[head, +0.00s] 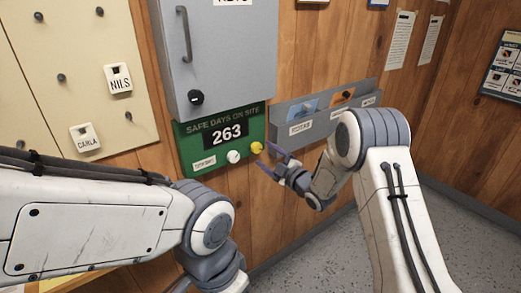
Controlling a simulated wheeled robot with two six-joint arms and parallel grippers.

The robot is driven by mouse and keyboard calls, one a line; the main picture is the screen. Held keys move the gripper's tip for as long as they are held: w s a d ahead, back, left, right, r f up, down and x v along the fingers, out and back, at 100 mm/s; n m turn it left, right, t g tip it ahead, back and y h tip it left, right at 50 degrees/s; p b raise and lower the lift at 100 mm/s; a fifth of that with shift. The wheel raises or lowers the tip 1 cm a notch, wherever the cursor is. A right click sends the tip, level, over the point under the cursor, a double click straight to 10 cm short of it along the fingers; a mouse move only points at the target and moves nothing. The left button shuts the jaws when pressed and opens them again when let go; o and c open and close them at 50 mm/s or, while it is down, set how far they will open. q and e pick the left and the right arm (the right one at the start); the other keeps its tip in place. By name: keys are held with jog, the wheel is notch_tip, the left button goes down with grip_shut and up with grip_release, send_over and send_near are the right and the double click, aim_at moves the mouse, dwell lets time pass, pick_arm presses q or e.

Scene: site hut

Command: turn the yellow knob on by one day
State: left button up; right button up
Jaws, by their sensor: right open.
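The yellow knob (257,148) sits at the lower right of the green "SAFE DAYS ON SITE" board (186,146), whose display (226,134) reads 263. A white knob (234,157) is to its left on the same board. My right gripper (267,158) is at the yellow knob's lower right, with its purple-tipped fingers spread open. One fingertip is very close to the knob; I cannot tell whether it touches. My left arm comes in at the lower left, and its gripper is out of view.
A grey cabinet (229,60) with a handle hangs directly above the board. A grey wall rack (333,122) holding papers is at the right, behind my right arm. A cream peg board (50,90) with NILS and CARLA tags is at the left.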

aim_at(259, 149)
jog(key=shift+x, duration=2)
grip_shut()
jog(key=shift+m, duration=0.3)
jog(key=shift+m+b, duration=0.7)
jog(key=shift+m, duration=0.5)
jog(key=shift+m+b, duration=0.5)
jog(key=shift+m, duration=1.5)
